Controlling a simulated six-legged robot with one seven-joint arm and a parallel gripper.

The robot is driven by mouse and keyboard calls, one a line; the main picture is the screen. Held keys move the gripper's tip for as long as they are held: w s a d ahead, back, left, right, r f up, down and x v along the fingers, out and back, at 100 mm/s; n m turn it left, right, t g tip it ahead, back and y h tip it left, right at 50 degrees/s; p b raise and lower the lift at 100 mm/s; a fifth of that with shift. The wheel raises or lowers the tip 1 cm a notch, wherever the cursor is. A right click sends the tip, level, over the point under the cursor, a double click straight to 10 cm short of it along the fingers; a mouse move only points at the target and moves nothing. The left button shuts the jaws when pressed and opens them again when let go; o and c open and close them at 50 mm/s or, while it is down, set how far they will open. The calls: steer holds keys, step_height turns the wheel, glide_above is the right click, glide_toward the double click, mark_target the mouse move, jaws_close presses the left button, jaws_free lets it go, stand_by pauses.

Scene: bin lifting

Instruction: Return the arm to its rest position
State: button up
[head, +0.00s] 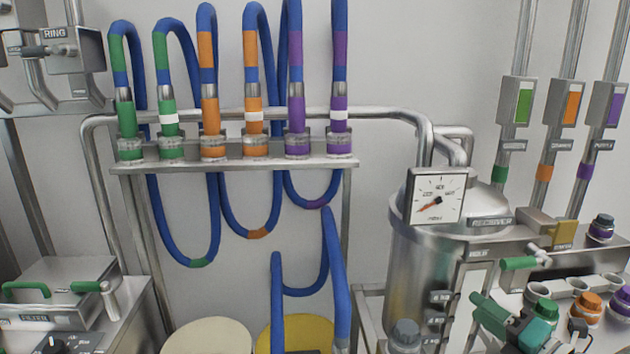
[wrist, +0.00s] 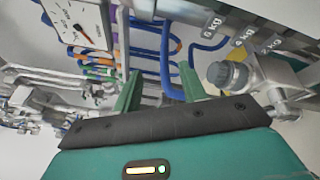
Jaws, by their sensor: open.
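My gripper (head: 484,309) is at the bottom right of the head view, a teal body with green fingers in front of the steel machine. In the wrist view, my gripper (wrist: 160,88) shows two green fingers spread apart with nothing held between them. The fingertips point toward the hose rack and the tank area. The rest of my arm is mostly outside the head view, and its rest position is not marked in either view.
A steel tank (head: 402,260) with a gauge (head: 436,198) stands left of my gripper. A lever with a green handle (head: 518,263) is just above. Blue hoses (head: 335,270) hang in the middle.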

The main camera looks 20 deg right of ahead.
steer(key=s+a+f+m+g+h, duration=0.1)
steer(key=a+m+g, duration=0.5)
steer(key=a+m, duration=0.6)
steer(key=s+a+f+m+g+h, duration=0.2)
steer(key=a+m+g, duration=0.4)
steer(key=a+m, duration=0.7)
steer(key=a, duration=0.2)
steer(key=shift+a, duration=0.3)
steer(key=shift+c, duration=0.6)
steer(key=shift+a, duration=0.15)
